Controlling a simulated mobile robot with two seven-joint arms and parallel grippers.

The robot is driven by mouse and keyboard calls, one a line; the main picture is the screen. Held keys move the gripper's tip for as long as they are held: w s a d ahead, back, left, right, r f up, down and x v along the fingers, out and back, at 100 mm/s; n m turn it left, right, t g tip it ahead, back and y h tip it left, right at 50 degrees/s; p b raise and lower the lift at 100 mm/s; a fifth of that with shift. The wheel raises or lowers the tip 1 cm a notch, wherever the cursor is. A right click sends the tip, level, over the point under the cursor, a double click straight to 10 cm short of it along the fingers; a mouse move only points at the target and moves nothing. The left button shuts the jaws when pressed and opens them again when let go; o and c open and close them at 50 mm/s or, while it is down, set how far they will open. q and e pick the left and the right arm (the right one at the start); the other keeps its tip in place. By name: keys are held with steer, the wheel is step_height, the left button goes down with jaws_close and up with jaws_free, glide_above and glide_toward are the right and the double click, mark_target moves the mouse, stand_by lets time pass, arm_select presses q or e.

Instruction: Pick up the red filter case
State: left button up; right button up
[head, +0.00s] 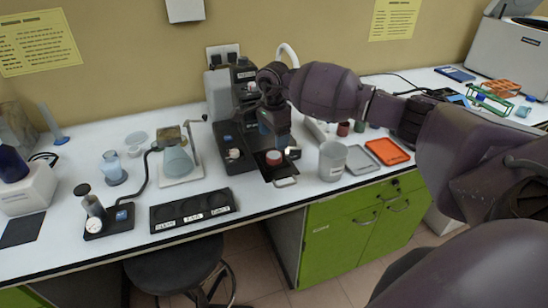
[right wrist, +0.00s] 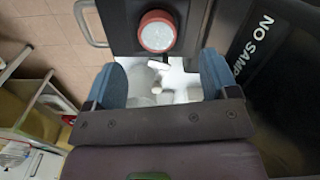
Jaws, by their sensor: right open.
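The red filter case (head: 273,158) is a small round red piece with a pale top. It sits upright on a dark tray (head: 283,174) with a metal handle, in front of the dark bench instrument (head: 236,145). The right wrist view shows the red filter case (right wrist: 156,33) from above, at the top centre. My right gripper (head: 276,136) is above and close to it in the head view. In the right wrist view its two blue fingers (right wrist: 160,72) are apart with nothing gripped between them, and the case lies just beyond their tips. My left gripper is in neither view.
A clear beaker (head: 332,162) stands right of the tray, with grey and orange trays (head: 387,151) beyond. A flask on a stand (head: 178,162) and a black labelled strip (head: 193,209) are to the left. Two small dark cups stand behind the beaker.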

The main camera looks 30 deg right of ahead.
mark_target(275, 154)
steer(key=shift+s+d+f+p, duration=0.1)
steer(key=shift+f+p, duration=0.15)
steer(key=shift+f, duration=1.35)
steer(key=shift+s+f+p, duration=0.1)
steer(key=shift+f+p, duration=0.1)
steer(key=shift+f, duration=1.35)
steer(key=c, duration=1)
steer(key=shift+r, duration=0.1)
